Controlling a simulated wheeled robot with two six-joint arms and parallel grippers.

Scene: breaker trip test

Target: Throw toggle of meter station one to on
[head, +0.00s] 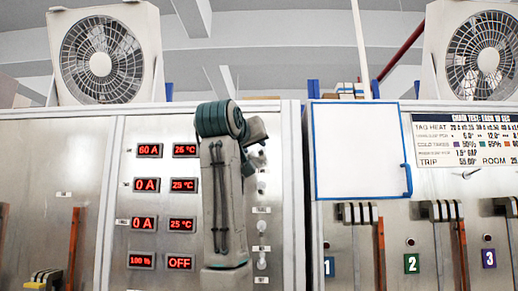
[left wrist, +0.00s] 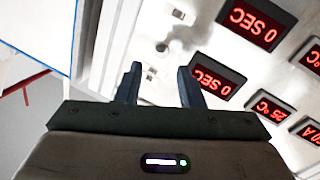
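No label readable here tells which toggle is station one's. My left gripper (left wrist: 160,85) points at the panel, its two dark fingers apart and empty. In the left wrist view a small toggle (left wrist: 150,72) shows between the fingertips; contact cannot be told. My right gripper is out of view.
A blue-edged white board (head: 357,150) hangs right of the panel. Levers with orange strips (head: 380,255) and number plates 1 (head: 329,267), 2 (head: 411,263) and 3 (head: 488,258) are at the right. Fans (head: 101,60) stand on top. The wrist view also shows 0 SEC readouts (left wrist: 249,21).

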